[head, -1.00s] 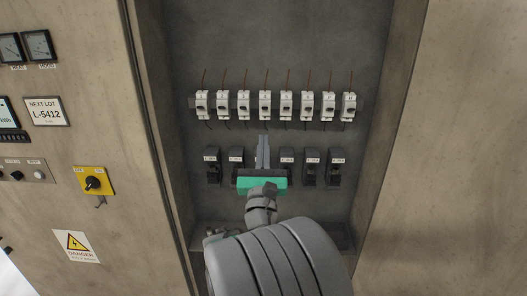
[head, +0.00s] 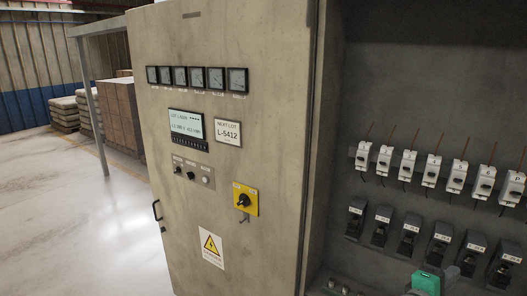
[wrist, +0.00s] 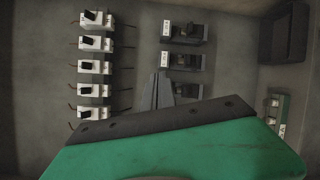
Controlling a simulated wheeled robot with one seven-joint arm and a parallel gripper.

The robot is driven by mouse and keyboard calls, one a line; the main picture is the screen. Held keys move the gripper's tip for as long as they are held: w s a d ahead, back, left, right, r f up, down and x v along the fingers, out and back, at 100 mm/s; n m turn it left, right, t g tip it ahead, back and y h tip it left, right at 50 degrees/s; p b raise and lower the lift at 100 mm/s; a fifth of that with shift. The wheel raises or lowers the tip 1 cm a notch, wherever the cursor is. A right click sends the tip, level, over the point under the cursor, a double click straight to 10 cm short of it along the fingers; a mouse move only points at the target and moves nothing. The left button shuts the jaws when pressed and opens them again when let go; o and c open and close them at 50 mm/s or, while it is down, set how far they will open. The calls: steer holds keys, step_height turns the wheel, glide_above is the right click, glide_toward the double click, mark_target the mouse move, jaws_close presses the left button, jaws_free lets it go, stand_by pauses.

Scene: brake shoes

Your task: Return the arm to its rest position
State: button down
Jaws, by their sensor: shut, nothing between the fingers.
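My gripper (head: 452,271) shows at the lower right edge of the head view, with its green body and grey fingers in front of the open cabinet's lower row. In the wrist view my gripper (wrist: 159,76) has its grey fingers together with nothing between them. The fingers point toward the cabinet's back panel, between the white breakers and the black modules in that picture. I cannot tell the exact gap to the panel. Most of my arm is out of the head view.
White breakers (head: 431,171) with brown wires line the upper row. Black labelled modules (head: 409,233) line the lower row. The cabinet door front (head: 270,100) carries meters, a display, a "NEXT LOT L-5412" sign (head: 228,132) and a yellow rotary switch (head: 245,200). Open floor (head: 90,220) lies left.

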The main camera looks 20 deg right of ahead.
steer(key=s+a+f+m+g+y, duration=0.1)
steer(key=a+f+m+g+y, duration=0.2)
steer(key=f, duration=0.4)
steer(key=s+a+f+m+y, duration=0.2)
steer(key=f+m+y, duration=0.1)
steer(key=f+m, duration=0.35)
steer(key=a+f+m+g+y, duration=0.1)
steer(key=a+f+m+y, duration=0.35)
steer(key=a, duration=0.75)
steer(key=w+a+r+n+t+y, duration=0.1)
steer(key=w+a+r+n+y, duration=0.1)
steer(key=a, duration=0.5)
steer(key=w+a+r+n+y, duration=0.2)
steer(key=w+a+r+n, duration=0.1)
steer(key=a, duration=0.4)
steer(key=w+a+r+n+t+y, duration=0.1)
steer(key=w+a+r+n+y, duration=0.1)
steer(key=a, duration=0.6)
steer(key=shift+w+r+n+t, duration=0.3)
steer(key=shift+w+r, duration=0.05)
steer(key=shift+r, duration=0.55)
